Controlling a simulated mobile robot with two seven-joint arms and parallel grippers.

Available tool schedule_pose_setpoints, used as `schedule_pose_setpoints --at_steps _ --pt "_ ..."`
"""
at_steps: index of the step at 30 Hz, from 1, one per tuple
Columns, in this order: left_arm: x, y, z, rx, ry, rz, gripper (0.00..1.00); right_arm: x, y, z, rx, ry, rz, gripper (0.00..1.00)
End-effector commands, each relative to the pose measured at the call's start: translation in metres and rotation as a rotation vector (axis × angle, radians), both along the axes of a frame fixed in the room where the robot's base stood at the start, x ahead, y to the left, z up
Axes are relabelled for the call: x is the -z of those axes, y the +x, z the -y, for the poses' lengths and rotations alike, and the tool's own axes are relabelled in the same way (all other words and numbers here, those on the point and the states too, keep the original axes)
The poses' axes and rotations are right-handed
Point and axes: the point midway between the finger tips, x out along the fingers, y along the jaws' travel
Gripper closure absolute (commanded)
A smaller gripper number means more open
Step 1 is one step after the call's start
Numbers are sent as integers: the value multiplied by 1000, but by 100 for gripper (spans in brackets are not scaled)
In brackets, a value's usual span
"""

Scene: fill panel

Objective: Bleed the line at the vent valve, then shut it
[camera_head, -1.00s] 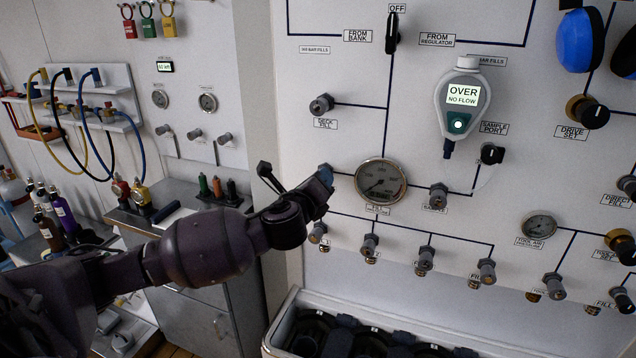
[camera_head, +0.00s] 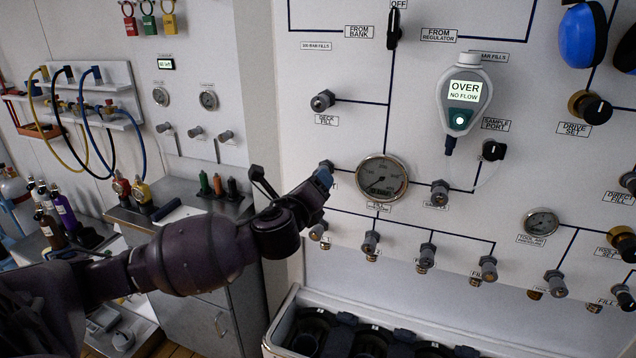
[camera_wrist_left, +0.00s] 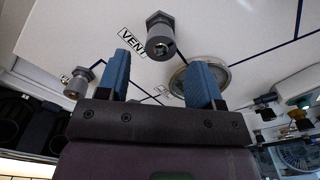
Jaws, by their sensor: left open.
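The vent valve (camera_wrist_left: 160,40) is a grey hex-bodied fitting on the white panel in the left wrist view, beside a label reading VENT (camera_wrist_left: 132,43). My left gripper (camera_wrist_left: 161,72) is open, with its two blue fingers on either side below the valve and apart from it. The space between the fingers is empty. In the head view my left gripper (camera_head: 321,180) is at the panel just left of the round fill gauge (camera_head: 381,178) and covers most of the vent valve. My right gripper is out of view.
The sample valve (camera_head: 439,193) is right of the gauge. A row of fill valves (camera_head: 427,255) runs below. A handheld analyser (camera_head: 463,100) reads OVER, NO FLOW. A white-rimmed bin (camera_head: 283,322) stands under the panel. A side bench with hoses and bottles is at left.

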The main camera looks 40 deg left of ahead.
Motion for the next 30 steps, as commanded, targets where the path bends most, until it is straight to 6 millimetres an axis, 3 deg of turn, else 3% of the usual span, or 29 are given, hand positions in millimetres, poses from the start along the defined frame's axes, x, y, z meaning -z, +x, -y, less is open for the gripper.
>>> schedule_pose_setpoints --at_steps 6,12,30 --pt "2 -40 10 1 -1 -1 40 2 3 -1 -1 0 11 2" --pt "1 -64 15 1 1 -1 40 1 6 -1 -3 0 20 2" --pt "0 -73 18 0 0 0 40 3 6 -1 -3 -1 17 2"
